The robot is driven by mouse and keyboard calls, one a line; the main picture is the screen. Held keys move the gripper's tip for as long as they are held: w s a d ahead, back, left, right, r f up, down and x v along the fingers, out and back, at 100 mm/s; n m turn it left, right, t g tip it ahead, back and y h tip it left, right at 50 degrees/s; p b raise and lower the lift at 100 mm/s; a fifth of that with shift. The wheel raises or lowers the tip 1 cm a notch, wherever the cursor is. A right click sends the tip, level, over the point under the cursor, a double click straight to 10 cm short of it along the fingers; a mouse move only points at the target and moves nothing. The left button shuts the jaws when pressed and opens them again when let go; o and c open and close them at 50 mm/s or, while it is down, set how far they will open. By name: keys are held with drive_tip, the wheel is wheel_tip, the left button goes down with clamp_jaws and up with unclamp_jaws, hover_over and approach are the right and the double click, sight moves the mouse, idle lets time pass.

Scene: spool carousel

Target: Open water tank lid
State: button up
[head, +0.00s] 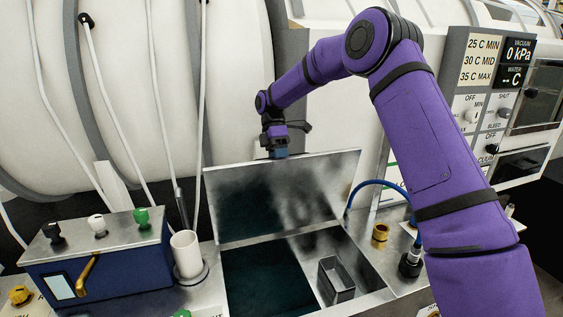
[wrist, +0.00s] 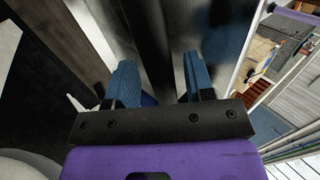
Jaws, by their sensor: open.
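The water tank lid (head: 274,190) is a shiny metal panel standing up, tilted back, along the rear edge of the tank. The tank (head: 262,280) below it is uncovered, with a dark interior and a small metal box (head: 338,280) at its right side. My gripper (head: 279,152) is at the top edge of the lid, near its middle. In the wrist view my gripper (wrist: 160,85) has its two blue fingers apart, with metal surfaces between and beyond them. I cannot tell whether the fingers touch the lid.
A blue box with knobs (head: 100,262) and a white cup (head: 187,254) stand left of the tank. A blue hose (head: 378,183) and a brass fitting (head: 380,233) are at the right. A control panel (head: 485,110) is on the right, and large white cylinders rise behind.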

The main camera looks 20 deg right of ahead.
drive_tip(key=shift+r, duration=0.6)
drive_tip(key=shift+s+r, duration=0.2)
drive_tip(key=shift+r, duration=0.4)
drive_tip(key=shift+s+r, duration=0.2)
drive_tip(key=shift+r, duration=0.4)
drive_tip(key=s+r, duration=0.1)
drive_tip(key=s, duration=1.4)
drive_tip(key=shift+r, duration=0.2)
drive_tip(key=shift+s, duration=0.1)
